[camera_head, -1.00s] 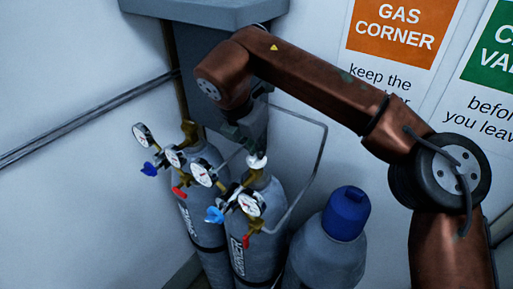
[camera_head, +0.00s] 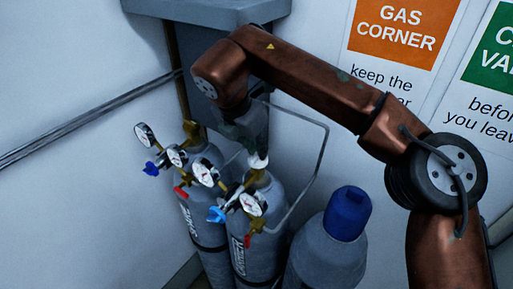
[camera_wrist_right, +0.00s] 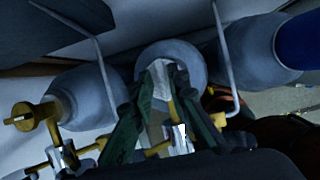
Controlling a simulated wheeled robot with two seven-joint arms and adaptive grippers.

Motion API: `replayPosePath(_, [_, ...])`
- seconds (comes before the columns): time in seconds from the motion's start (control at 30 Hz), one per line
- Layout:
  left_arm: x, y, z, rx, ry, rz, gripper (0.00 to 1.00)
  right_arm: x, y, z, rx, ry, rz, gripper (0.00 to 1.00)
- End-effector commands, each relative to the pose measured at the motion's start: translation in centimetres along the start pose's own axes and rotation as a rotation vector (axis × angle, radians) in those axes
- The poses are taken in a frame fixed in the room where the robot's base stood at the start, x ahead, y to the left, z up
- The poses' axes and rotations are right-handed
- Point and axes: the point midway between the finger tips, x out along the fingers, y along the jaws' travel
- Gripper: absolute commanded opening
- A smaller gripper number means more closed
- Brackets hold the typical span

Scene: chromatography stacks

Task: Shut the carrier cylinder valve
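Two grey gas cylinders with brass regulators stand side by side, a left one (camera_head: 208,238) and a middle one (camera_head: 264,258). My right gripper (camera_head: 257,153) points down onto the top of the middle cylinder. A white valve knob (camera_head: 258,163) shows just under the fingers. In the wrist view the green fingers (camera_wrist_right: 160,88) close in on both sides of the white knob and appear to touch it, on the cylinder's round shoulder (camera_wrist_right: 151,50). My left gripper is not in view.
Gauges (camera_head: 253,204), a light-blue knob (camera_head: 216,214) and red levers crowd the front of the cylinders. A blue-capped cylinder (camera_head: 347,213) stands to the right. A thin bent pipe (camera_head: 322,160) runs behind. A grey box (camera_head: 205,10) hangs above.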

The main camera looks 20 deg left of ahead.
Motion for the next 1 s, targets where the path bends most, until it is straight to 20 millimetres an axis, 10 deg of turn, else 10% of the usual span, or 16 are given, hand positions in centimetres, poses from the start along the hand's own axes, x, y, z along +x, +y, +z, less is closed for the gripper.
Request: replayPosePath(1.0, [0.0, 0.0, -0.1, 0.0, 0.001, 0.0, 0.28, -12.0, 0.1, -0.1, -0.001, 0.0, 0.0, 0.15])
